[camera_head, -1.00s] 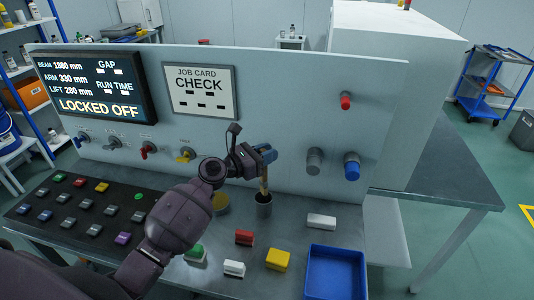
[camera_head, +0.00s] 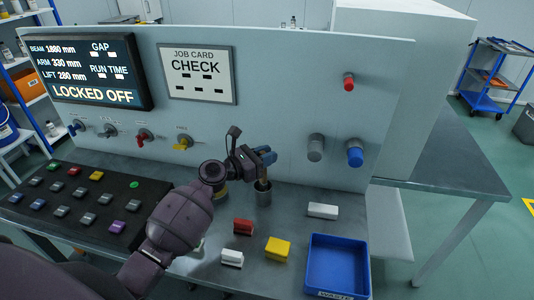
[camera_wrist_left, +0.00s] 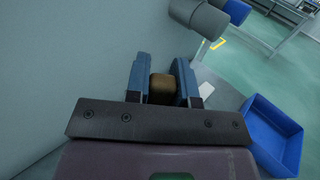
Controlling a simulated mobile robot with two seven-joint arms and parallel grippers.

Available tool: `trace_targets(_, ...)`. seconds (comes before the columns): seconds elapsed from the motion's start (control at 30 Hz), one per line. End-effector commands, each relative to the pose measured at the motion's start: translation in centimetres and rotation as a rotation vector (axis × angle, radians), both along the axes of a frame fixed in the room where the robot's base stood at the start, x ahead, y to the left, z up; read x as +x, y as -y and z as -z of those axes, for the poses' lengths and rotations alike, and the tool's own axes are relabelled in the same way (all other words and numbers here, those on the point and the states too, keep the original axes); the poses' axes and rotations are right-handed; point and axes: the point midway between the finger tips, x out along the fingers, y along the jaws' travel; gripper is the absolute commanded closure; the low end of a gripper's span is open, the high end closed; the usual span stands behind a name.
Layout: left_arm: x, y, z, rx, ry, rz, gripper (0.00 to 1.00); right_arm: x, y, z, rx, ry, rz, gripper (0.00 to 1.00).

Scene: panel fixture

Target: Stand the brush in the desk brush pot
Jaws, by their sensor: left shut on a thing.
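In the left wrist view the brush's tan end (camera_wrist_left: 162,88) sits between the two blue fingers. My right gripper is not in view.
A blue waste tray (camera_head: 338,288) stands at the front right. Red, white and yellow blocks (camera_head: 278,249) lie in front of the pot. Behind rises the upright panel (camera_head: 290,100) with knobs (camera_head: 355,153). A dark button board (camera_head: 85,200) is at left.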

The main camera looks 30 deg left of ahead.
Motion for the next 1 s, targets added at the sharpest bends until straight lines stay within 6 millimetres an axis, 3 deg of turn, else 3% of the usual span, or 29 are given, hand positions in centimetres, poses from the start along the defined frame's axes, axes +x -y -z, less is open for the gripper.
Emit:
trace_targets(0.43, 0.0, 0.0, 0.3, 0.0, 0.001, 0.0, 1.0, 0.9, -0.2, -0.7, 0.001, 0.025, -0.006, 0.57)
trace_targets(0.47, 0.0, 0.0, 0.3, -0.001, 0.001, 0.0, 0.73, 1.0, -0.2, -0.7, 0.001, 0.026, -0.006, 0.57)
trace_targets(0.63, 0.0, 0.0, 0.3, 0.0, 0.0, 0.0, 0.47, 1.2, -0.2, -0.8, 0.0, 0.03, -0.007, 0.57)
trace_targets(1.0, -0.5, -0.3, 0.3, 0.001, -0.001, -0.001, 0.47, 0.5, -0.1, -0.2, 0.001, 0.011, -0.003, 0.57)
